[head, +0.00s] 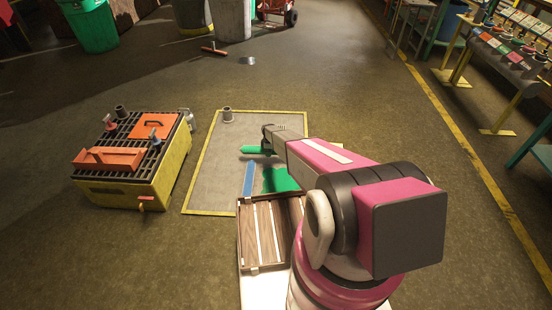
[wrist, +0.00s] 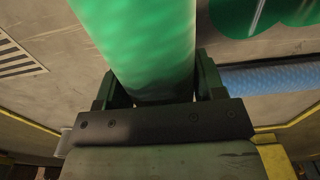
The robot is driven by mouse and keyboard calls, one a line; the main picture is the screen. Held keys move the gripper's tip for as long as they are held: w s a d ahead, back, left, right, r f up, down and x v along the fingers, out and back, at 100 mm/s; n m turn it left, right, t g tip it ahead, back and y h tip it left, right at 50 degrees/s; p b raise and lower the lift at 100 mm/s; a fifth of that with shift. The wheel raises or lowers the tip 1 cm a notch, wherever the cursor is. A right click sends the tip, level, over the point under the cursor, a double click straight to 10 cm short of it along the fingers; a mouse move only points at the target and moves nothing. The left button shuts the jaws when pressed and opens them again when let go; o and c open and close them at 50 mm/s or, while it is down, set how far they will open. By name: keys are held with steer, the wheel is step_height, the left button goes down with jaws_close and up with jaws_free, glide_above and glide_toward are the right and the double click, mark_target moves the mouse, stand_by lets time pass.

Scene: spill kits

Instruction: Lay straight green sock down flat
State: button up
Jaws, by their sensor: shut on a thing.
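The straight green sock (head: 254,150) sticks out to the left from under my gripper (head: 268,141) in the head view, over the grey mat (head: 215,165) with yellow edges. In the wrist view the sock (wrist: 140,40) fills the space between the two fingers of my gripper (wrist: 155,88), which is shut on it. The arm hides part of the sock in the head view, and its height above the mat is hard to tell. A blue sock (head: 249,178) lies on the mat nearer to me, also at right in the wrist view (wrist: 270,76).
A green piece (head: 280,180) lies right of the blue sock, partly behind my arm. A yellow grated box (head: 125,192) with orange items stands left of the mat. A slatted wooden tray (head: 251,267) is close to me.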

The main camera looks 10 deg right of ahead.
glide_above(276, 159)
steer(key=f, duration=0.3)
steer(key=shift+s, duration=0.2)
steer(key=shift+f, duration=1.9)
steer(key=shift+f, duration=0.2)
steer(key=o, duration=0.9)
steer(key=shift+r, duration=0.1)
